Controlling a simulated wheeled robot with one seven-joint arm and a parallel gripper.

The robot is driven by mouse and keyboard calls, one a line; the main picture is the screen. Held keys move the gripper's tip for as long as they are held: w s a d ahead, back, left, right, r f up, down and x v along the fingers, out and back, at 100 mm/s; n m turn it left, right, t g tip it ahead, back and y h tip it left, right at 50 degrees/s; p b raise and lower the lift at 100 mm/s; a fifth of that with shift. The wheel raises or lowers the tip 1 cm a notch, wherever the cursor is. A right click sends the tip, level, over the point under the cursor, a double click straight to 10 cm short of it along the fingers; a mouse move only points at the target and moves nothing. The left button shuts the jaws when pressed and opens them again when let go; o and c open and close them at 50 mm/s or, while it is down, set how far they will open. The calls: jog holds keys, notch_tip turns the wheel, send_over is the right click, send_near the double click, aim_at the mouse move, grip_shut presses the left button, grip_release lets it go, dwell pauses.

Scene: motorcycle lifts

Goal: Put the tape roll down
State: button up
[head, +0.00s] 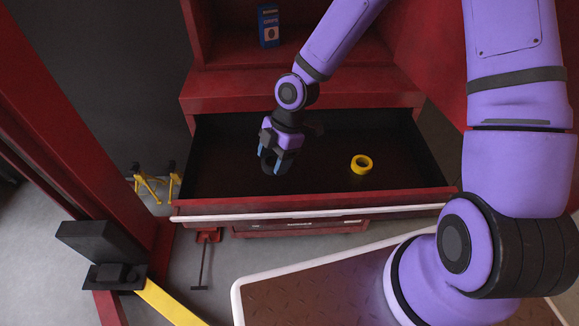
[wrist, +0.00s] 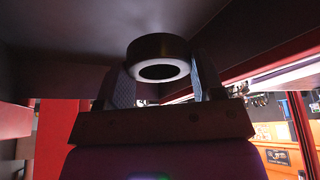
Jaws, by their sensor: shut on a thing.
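A black tape roll (wrist: 161,50) with a pale inner ring is between the two fingers of my gripper (wrist: 160,82) in the wrist view. In the head view the same black roll (head: 275,166) shows at the fingertips of my gripper (head: 275,158), which points down into an open red drawer (head: 310,209). The gripper is shut on the roll. The roll is close to the drawer's dark floor, in its left half; I cannot tell whether it touches the floor. A yellow tape roll (head: 361,164) lies in the drawer to the right, apart from the gripper.
A blue box (head: 268,25) stands on the red cabinet's shelf behind. The drawer's front edge and side walls surround the gripper. The drawer floor between the two rolls is clear. Yellow stands (head: 148,183) and a red jack (head: 207,237) are on the floor outside.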

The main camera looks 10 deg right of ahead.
aim_at(272, 187)
jog(key=shift+f, duration=3.8)
jog(key=shift+f, duration=0.1)
jog(key=o, duration=0.9)
jog(key=v, duration=1.2)
